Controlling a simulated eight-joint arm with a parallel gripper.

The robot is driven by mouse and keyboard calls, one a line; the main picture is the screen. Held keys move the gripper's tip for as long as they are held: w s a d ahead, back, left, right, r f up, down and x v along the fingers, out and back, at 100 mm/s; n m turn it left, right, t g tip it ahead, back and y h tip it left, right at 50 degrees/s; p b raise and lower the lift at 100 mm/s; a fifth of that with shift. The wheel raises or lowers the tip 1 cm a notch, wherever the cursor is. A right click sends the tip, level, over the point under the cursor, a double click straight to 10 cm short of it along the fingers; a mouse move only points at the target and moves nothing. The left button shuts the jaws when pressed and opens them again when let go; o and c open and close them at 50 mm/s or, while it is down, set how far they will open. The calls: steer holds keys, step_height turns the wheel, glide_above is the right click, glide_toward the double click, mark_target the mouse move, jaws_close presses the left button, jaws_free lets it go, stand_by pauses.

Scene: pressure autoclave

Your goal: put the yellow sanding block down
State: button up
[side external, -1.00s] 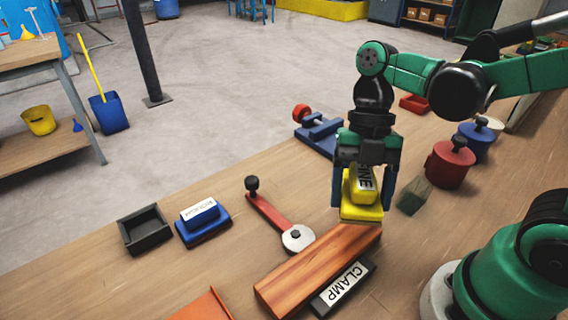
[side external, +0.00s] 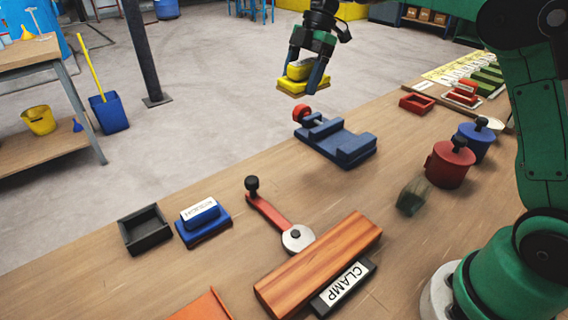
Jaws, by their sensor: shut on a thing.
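The yellow sanding block (side external: 300,72) hangs in the air near the top centre of the side external view. The block has a yellow upper part with a pale label and a wider base with a tan underside. It appears above or beyond the table's far edge, over the blue vise-like fixture with a red knob (side external: 301,111) in the picture. Its exact height and depth cannot be told from this one view.
The wooden table holds a wooden board (side external: 318,262) by a CLAMP label, a red lever (side external: 268,213), a blue sanding block (side external: 203,222), a black tray (side external: 145,230), a red canister (side external: 449,163) and a blue canister (side external: 475,141). Bare tabletop shows mid-table.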

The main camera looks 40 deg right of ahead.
mark_target(295, 168)
step_height(295, 168, down, 18)
steer(key=shift+f, duration=0.2)
steer(key=shift+f, duration=0.15)
steer(key=o, duration=1.3)
steer(key=shift+f, duration=0.1)
steer(key=shift+s, duration=0.1)
steer(key=v, duration=1.1)
steer(key=s+a+r+m+t+h, duration=0.2)
steer(key=s+a+r+m, duration=0.1)
steer(key=r+m, duration=0.2)
steer(key=s+a+f+m+t+h, duration=0.1)
steer(key=s+a+m+t, duration=0.3)
steer(key=s+m, duration=0.8)
steer(key=shift+a+m+t+h, duration=0.25)
steer(key=shift+m+t+h, duration=0.3)
steer(key=shift+h, duration=0.25)
